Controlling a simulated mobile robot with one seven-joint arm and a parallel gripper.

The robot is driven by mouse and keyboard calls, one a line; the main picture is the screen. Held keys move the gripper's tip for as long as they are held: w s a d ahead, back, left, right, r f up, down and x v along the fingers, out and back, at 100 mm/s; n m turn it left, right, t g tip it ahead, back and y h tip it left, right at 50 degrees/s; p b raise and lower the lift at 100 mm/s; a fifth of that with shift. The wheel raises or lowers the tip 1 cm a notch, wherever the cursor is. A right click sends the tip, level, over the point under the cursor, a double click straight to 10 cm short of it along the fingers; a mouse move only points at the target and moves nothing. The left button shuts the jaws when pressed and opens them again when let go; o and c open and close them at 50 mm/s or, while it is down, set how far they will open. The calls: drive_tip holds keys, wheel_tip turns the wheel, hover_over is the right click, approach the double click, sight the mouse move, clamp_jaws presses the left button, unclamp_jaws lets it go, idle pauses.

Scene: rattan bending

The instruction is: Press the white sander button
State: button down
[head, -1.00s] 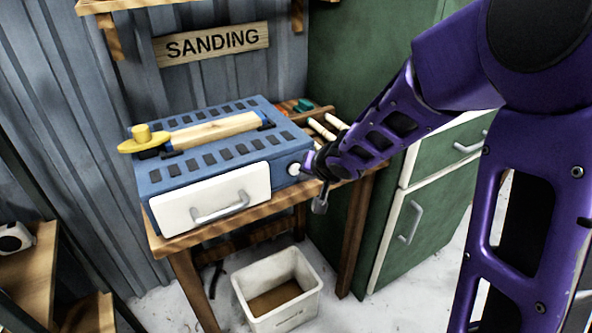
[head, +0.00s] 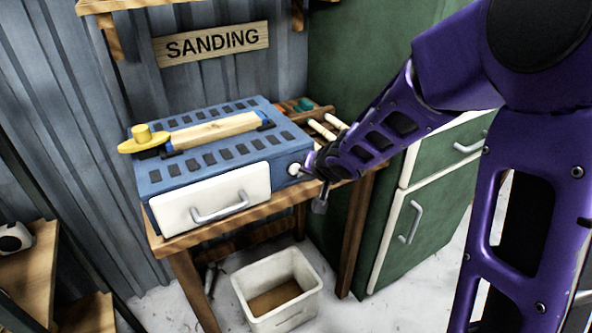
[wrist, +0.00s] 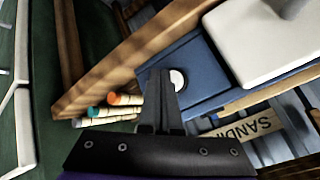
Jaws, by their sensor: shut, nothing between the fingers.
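The blue sander (head: 215,150) sits on a wooden table, with a white drawer (head: 215,199) on its front. The white button (head: 295,169) is at the right end of the sander's front face. My gripper (head: 308,166) is shut and empty just right of the button in the head view. In the wrist view the button (wrist: 177,79) shows beside the tips of my shut gripper (wrist: 160,72), which partly cover its left edge. I cannot tell whether the fingertips touch it.
A white bin (head: 278,290) stands on the floor below. A green cabinet (head: 420,215) stands at the right.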

idle(0.4)
drive_tip(key=shift+w+a, duration=0.2)
drive_tip(key=shift+w, duration=0.15)
drive_tip(key=shift+w+a, duration=0.3)
drive_tip(key=shift+w, duration=0.05)
idle(0.6)
drive_tip(key=shift+d, duration=0.1)
drive_tip(key=shift+s+d+p, duration=0.35)
drive_tip(key=shift+s+d, duration=0.05)
drive_tip(key=shift+s, duration=0.3)
drive_tip(key=shift+s+d+p, duration=0.3)
drive_tip(key=shift+s+d, duration=0.45)
drive_tip(key=shift+s, duration=0.3)
drive_tip(key=shift+s+d+p, duration=0.25)
drive_tip(key=shift+s+d, duration=0.45)
drive_tip(key=shift+s, duration=0.3)
